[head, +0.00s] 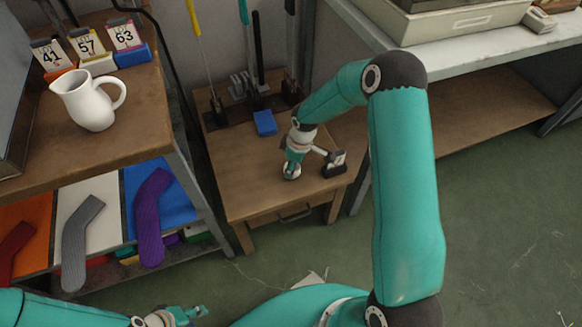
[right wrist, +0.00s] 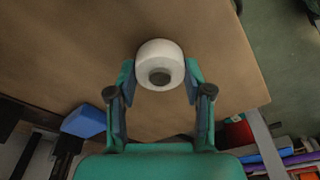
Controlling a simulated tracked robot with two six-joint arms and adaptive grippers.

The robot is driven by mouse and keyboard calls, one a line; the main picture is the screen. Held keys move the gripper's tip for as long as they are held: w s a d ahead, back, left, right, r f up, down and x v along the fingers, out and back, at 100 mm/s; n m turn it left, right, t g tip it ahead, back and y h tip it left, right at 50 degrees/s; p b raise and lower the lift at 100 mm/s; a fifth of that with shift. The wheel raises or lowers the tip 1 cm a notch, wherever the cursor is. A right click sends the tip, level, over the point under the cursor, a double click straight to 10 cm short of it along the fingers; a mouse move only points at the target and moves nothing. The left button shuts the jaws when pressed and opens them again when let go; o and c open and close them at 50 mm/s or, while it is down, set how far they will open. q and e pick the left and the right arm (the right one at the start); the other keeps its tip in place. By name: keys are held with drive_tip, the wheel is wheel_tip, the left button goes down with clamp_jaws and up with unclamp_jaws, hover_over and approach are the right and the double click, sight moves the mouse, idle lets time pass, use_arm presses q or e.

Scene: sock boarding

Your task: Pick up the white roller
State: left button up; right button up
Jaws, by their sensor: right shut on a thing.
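The white roller (right wrist: 160,65), with a grey round end, sits between the two fingers of my right gripper (right wrist: 160,82) in the right wrist view. The fingers touch its sides, so the gripper is shut on it. In the head view my right gripper (head: 293,160) points down at the small wooden table, with the roller (head: 291,172) showing at its tips. Whether the roller touches the tabletop is not clear. My left gripper (head: 188,313) is at the bottom edge of the head view, away from the table; its finger opening is hard to make out.
The small wooden table (head: 245,180) also bears a blue block (head: 264,122), a dark block (head: 335,163) with white on top and upright tools behind. A white jug (head: 90,100) and number cards stand on the left bench, above coloured panels with socks. A shelf unit is at right.

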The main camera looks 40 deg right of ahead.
wheel_tip(320, 180, up, 19)
drive_tip(key=p, duration=0.4)
drive_tip(key=shift+f, duration=0.1)
idle(0.7)
